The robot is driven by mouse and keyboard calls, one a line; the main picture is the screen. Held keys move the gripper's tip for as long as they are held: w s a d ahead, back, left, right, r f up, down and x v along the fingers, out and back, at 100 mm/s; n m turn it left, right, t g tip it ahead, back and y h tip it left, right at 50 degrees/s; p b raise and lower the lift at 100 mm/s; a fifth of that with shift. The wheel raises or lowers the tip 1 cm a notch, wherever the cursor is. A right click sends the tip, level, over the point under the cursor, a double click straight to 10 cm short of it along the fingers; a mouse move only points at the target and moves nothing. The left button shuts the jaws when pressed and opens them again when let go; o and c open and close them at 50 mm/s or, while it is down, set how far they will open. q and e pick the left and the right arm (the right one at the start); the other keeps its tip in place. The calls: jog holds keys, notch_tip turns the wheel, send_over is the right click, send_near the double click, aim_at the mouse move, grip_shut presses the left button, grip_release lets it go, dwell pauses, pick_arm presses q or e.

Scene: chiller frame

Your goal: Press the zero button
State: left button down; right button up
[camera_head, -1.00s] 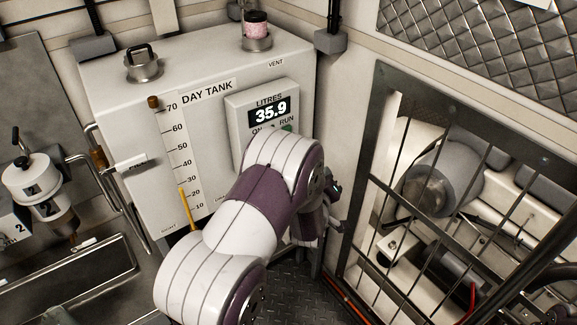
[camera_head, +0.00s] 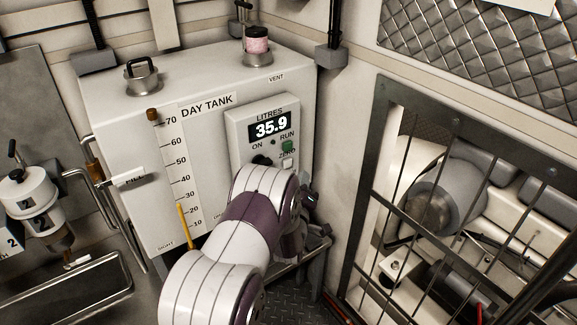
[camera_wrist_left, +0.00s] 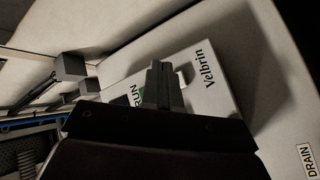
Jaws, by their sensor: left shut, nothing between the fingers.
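The meter box (camera_head: 236,128) is mounted on the front of the day tank (camera_head: 135,215) and its display (camera_head: 270,125) reads 35.9. Below the display are a green RUN button (camera_head: 288,147) and, under the ZERO label, a pale square zero button (camera_head: 288,164). My left gripper (camera_head: 311,199) is mostly hidden behind its own arm, low and right of the box in the head view. My right gripper is out of view.
A barred metal guard (camera_head: 364,190) stands at the right, with machinery behind it. A handled cap (camera_head: 142,75) and a pink-filled vent jar (camera_head: 257,46) sit on the tank top.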

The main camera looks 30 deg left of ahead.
aim_at(287, 163)
pick_arm(q)
jog(key=shift+w+a+b, duration=0.25)
jog(key=shift+w+a, duration=0.1)
jog(key=shift+a, duration=0.4)
jog(key=shift+w+a+b, duration=0.25)
jog(key=shift+w+a, duration=0.05)
jog(key=shift+a, duration=0.45)
dwell(0.9)
jog(key=shift+w+a, duration=0.15)
jog(key=shift+a, duration=0.25)
jog(key=shift+w+a+b, duration=0.15)
jog(key=shift+a+b, duration=0.25)
dwell(0.6)
jog(key=shift+d, duration=0.15)
jog(key=shift+s+d, duration=0.35)
jog(key=shift+d, duration=0.3)
